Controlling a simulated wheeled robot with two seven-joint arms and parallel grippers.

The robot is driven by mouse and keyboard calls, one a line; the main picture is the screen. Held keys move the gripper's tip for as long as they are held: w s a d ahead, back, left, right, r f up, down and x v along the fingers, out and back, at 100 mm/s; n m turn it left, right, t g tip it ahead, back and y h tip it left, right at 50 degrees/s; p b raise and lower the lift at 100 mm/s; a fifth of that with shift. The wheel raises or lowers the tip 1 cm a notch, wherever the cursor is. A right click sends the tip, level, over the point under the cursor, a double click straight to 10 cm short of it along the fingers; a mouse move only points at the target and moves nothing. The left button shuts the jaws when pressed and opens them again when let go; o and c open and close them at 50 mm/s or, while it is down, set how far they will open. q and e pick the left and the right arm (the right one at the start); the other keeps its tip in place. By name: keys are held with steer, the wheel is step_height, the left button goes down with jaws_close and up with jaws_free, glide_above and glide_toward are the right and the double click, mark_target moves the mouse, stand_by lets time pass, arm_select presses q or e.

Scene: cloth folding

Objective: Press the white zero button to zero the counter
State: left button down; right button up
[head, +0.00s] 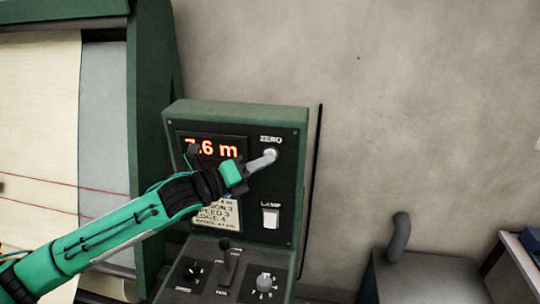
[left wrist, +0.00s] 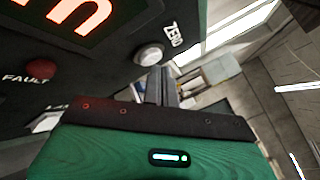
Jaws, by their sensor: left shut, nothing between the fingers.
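The white round zero button (head: 270,154) sits under the ZERO label on the upper right of the green-framed control panel (head: 235,108). It also shows in the left wrist view (left wrist: 149,54). The counter display (head: 212,148) glows orange and ends in ".6 m"; my arm partly covers its first digit, which looks like 7. My left gripper (head: 270,158) is shut and empty, its tips at the lower edge of the button. In the left wrist view the fingertips (left wrist: 160,72) are just below the button; I cannot tell whether they touch it. My right gripper is not in view.
A white lamp switch (head: 270,218) is below the button. A lever (head: 224,255) and knobs (head: 264,282) stand on the lower ledge. A red FAULT light (left wrist: 41,69) shows in the left wrist view. A grey box (head: 420,280) stands to the right, before a bare wall.

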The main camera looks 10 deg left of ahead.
arm_select(q)
steer(key=shift+w, duration=0.45)
stand_by(0.4)
steer(key=shift+s, duration=0.85)
steer(key=shift+s, duration=0.1)
steer(key=shift+s+b, duration=0.45)
steer(key=shift+s, duration=1.95)
